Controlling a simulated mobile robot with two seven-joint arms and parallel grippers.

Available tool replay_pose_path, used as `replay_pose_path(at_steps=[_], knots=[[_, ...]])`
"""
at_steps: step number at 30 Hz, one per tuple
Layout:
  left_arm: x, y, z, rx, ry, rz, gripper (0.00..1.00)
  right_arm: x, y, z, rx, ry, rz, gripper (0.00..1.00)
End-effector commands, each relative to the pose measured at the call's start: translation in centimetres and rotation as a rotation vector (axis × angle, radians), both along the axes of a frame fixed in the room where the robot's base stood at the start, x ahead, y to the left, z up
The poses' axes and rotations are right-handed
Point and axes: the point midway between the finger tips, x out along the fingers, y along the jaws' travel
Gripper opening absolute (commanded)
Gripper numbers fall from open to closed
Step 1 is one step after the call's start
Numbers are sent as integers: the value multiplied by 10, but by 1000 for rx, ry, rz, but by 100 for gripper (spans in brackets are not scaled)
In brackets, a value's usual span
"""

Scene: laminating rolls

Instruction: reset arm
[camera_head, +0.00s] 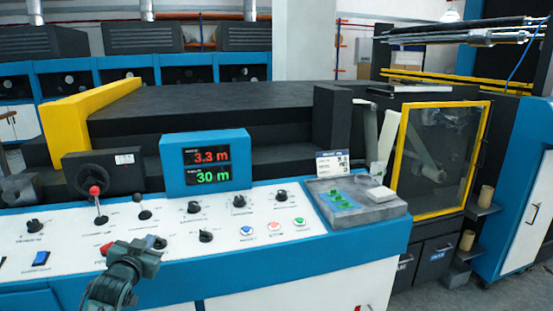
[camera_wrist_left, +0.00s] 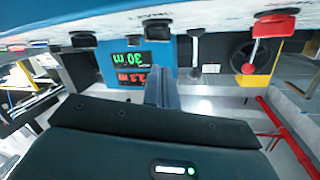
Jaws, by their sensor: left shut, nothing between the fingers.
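My left gripper (camera_head: 138,257) is in front of the white control panel (camera_head: 262,213), over its left part near the front edge. In the left wrist view my left gripper (camera_wrist_left: 162,78) shows its fingers together with nothing held. That view is upside down. A red-knobbed lever (camera_head: 96,200) stands on the panel behind the gripper, and a red knob (camera_head: 106,248) is just left of it. I cannot tell whether the gripper touches the panel. My right gripper is not in view.
A blue display (camera_head: 205,162) reading 3.3 m and 30 m rises behind the panel. Several knobs and buttons cover the panel. A yellow-framed window (camera_head: 437,155) stands further right.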

Motion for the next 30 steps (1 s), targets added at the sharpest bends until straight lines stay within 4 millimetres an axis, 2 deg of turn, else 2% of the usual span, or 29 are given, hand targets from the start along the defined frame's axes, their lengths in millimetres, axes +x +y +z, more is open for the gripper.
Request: replay_pose_path(at_steps=[1, 5, 8, 11, 12, 15, 18, 22, 25, 30], knots=[[-14, -11, -19, -4, 25, -18, 0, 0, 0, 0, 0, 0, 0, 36], [-54, -41, -69, -23, 93, -65, 0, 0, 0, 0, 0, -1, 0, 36], [-98, -68, -111, -50, 160, -107, 0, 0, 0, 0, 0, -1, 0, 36], [-156, -99, -150, -91, 236, -150, 0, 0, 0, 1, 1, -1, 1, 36], [-181, -111, -163, -112, 269, -166, 0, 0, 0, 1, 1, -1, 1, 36], [-243, -138, -187, -167, 344, -195, 0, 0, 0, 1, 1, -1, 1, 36], [-296, -158, -198, -219, 406, -213, 0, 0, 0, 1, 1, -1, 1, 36], [-342, -174, -202, -269, 462, -221, 0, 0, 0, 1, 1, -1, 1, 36], [-360, -180, -202, -290, 482, -222, 0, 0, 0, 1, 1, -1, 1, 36], [-366, -182, -202, -297, 490, -223, 0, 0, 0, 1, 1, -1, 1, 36]])
